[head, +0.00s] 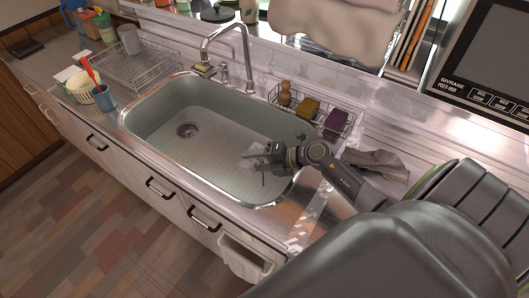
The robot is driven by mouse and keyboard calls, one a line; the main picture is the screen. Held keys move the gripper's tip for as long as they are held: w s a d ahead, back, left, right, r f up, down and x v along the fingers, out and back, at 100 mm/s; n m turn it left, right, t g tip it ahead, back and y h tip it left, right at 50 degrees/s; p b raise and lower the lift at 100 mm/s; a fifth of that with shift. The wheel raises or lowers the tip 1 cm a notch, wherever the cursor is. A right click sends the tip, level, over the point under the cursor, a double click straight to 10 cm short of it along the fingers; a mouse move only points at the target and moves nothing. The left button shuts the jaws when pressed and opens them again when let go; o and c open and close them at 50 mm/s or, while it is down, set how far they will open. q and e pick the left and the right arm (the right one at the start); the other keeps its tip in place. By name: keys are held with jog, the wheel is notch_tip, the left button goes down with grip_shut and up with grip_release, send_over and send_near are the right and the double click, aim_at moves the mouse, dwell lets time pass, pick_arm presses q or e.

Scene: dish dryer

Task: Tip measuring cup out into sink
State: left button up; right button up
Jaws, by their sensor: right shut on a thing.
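My right gripper (265,160) comes in from the right and is over the right part of the sink (160,152). It is shut on a small, pale, see-through thing, which looks like the measuring cup (254,149). The cup is partly hidden by the fingers, and its tilt and contents cannot be made out. The sink is a wide pale green-grey basin with a steel rim and a dark drain (187,131) at its left. My left gripper is not in view.
A curved faucet (245,55) stands behind the sink. A wire caddy with sponges (309,107) and a brush sits at the back right, near a grey cloth (378,163). The basin looks otherwise empty.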

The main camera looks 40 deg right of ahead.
jog(key=shift+d+r, duration=0.15)
jog(key=shift+d, duration=0.05)
jog(key=shift+w+d+r+m+y, duration=0.15)
jog(key=shift+d+r+m+y, duration=0.15)
jog(key=shift+m+y, duration=0.3)
jog(key=shift+w+d+r+m+y, duration=0.15)
jog(key=shift+r+m+y, duration=0.2)
jog(key=shift+m+y, duration=0.25)
dwell(1.7)
jog(key=shift+w+d+r+m+t+y+b, duration=0.1)
jog(key=shift+d+r+m+t+y+b, duration=0.15)
jog(key=shift+m, duration=0.2)
jog(key=shift+w+d+r+m+y+b, duration=0.1)
jog(key=shift+d+m+y+b, duration=0.2)
jog(key=shift+m, duration=0.2)
jog(key=shift+d+r+m+t+y+b, duration=0.1)
jog(key=shift+r+m+t+y+b, duration=0.1)
jog(key=shift+m+y, duration=0.2)
dwell(1.4)
jog(key=shift+w+d+r+m+t+y+p, duration=0.1)
jog(key=shift+d+r+m+t+y+p, duration=0.15)
jog(key=shift+r+m, duration=0.45)
jog(key=shift+w+d+r+m+t+y+p, duration=0.1)
jog(key=shift+d+r+m+y+p, duration=0.25)
jog(key=shift+r, duration=0.4)
dwell(0.7)
